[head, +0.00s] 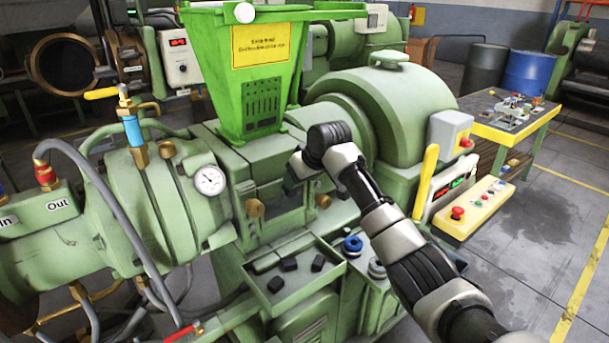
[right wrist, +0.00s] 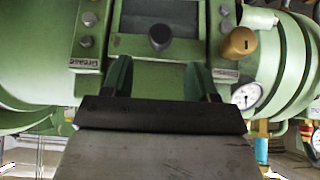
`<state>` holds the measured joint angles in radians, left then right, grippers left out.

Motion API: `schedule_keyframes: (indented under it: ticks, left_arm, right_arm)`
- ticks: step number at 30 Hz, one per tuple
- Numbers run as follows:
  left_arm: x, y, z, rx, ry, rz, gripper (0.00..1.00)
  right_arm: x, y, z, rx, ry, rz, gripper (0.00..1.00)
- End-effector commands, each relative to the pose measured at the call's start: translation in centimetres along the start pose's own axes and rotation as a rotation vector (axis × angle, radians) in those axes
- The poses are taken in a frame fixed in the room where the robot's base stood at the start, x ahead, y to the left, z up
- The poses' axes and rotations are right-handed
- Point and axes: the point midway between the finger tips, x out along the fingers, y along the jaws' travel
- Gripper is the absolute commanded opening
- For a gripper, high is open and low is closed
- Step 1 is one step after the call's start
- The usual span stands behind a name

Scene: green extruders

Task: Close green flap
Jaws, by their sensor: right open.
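The green extruder (head: 185,200) fills the middle of the head view, with a bright green hopper (head: 222,70) on top. Below the hopper is a front panel (head: 275,218) between brass knobs (head: 254,207). In the right wrist view a flat green panel (right wrist: 130,45) with a black knob (right wrist: 160,38) shows inside a frame. It looks like the flap, but I cannot tell how far open it is. My right gripper (right wrist: 160,78) is open and empty in front of it, fingers on either side below the knob. I cannot tell whether they touch. My left gripper is out of view.
A pressure gauge (head: 209,181) stands left of the panel. A tray (head: 262,297) with black blocks lies below it. A control box (head: 478,207) with red buttons is at right, near my right arm. A blue barrel (head: 527,73) stands behind a tool table. Floor at right is clear.

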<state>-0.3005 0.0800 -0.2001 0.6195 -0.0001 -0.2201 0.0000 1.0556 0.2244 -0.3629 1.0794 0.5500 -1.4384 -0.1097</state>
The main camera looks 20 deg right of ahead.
Motion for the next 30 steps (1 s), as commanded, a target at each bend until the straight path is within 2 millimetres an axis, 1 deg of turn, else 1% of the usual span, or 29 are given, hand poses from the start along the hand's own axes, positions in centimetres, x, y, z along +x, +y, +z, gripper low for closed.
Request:
schedule_keyframes:
  ticks: [1, 3, 7, 20, 22, 23, 26, 29, 30]
  left_arm:
    - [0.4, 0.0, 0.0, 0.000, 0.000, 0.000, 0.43]
    - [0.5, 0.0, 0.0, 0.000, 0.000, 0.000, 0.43]
    - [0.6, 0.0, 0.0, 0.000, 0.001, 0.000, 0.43]
    - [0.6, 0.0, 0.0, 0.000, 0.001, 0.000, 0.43]
    - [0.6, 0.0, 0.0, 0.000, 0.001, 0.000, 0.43]
    - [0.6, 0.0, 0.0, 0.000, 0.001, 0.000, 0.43]
    - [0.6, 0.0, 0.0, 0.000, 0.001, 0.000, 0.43]
    - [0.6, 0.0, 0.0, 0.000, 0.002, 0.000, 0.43]
    - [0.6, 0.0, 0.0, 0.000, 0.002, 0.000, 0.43]
  right_arm:
    - [-0.6, 0.0, 0.0, -0.001, 0.004, 0.000, 0.59]
    - [-1.4, 0.0, 0.0, 0.000, 0.003, 0.000, 0.59]
    - [-2.2, 0.0, -0.1, 0.001, 0.002, 0.000, 0.59]
    - [-2.3, 0.0, -0.1, 0.000, 0.001, 0.000, 0.59]
    - [-1.9, -0.2, 0.4, -0.001, -0.004, -0.002, 0.59]
    - [-1.6, -0.4, 0.8, -0.003, -0.008, -0.003, 0.59]
    - [0.4, -1.6, 3.7, -0.012, -0.030, -0.007, 0.59]
    - [2.9, -3.5, 8.5, -0.021, -0.061, -0.014, 0.59]
    - [3.8, -4.4, 10.7, -0.023, -0.074, -0.014, 0.59]
